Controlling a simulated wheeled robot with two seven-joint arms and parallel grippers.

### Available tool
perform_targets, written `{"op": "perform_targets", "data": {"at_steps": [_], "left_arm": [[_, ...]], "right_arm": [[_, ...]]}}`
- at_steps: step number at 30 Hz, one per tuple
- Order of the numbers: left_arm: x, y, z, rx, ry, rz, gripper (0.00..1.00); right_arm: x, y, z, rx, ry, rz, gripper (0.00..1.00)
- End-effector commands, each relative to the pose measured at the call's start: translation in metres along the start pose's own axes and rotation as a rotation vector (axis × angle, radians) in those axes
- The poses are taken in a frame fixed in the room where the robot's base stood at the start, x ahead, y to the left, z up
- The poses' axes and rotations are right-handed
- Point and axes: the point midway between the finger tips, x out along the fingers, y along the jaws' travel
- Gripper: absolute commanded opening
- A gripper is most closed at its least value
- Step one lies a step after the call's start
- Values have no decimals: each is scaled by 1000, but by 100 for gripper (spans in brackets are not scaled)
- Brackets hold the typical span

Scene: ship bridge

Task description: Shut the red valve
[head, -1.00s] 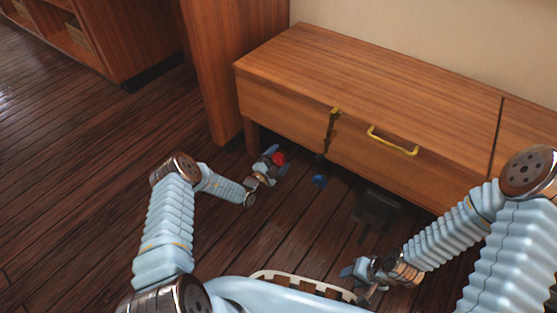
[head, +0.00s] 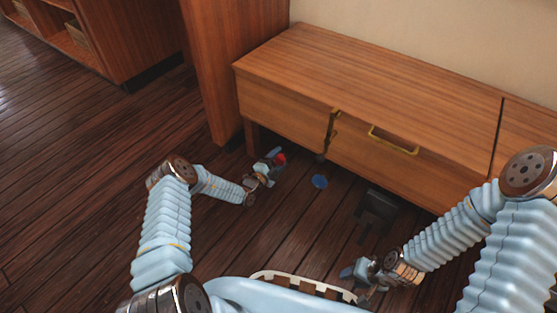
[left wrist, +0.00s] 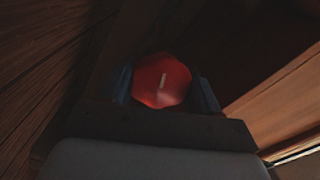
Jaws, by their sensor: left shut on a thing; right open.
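The red valve (left wrist: 162,81) is a round knob with a wavy rim and a small pale mark at its middle. In the left wrist view it sits between the two blue fingers of my left gripper (left wrist: 165,88), which is shut on it. In the head view only a bit of the red valve (head: 282,159) shows beside my left gripper (head: 270,165), low by the cabinet's left front. My right gripper (head: 362,272) is open and empty, low at the front right and away from the valve.
A blue round knob (head: 320,181) is right of the red valve, near the floor. A wooden cabinet (head: 375,95) with a yellow drawer handle (head: 393,142) overhangs this area. A dark object (head: 379,208) is under its front edge. Open plank floor (head: 80,210) lies to the left.

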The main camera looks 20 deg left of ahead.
Motion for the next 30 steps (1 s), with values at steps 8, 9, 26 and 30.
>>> {"op": "perform_targets", "data": {"at_steps": [8, 9, 26, 30], "left_arm": [[0, 0, 0, 254, -2, 0, 31], [0, 0, 0, 292, -2, 0, 31], [0, -1, 0, 824, -1, 1, 31], [0, -1, 0, 957, -1, 1, 31]], "right_arm": [[-1, 0, 0, 0, 0, 0, 43], [-2, -1, 0, 0, 0, 0, 43], [-14, -6, 0, -1, -4, 0, 43], [-19, -7, 1, -1, -5, 0, 43]]}}
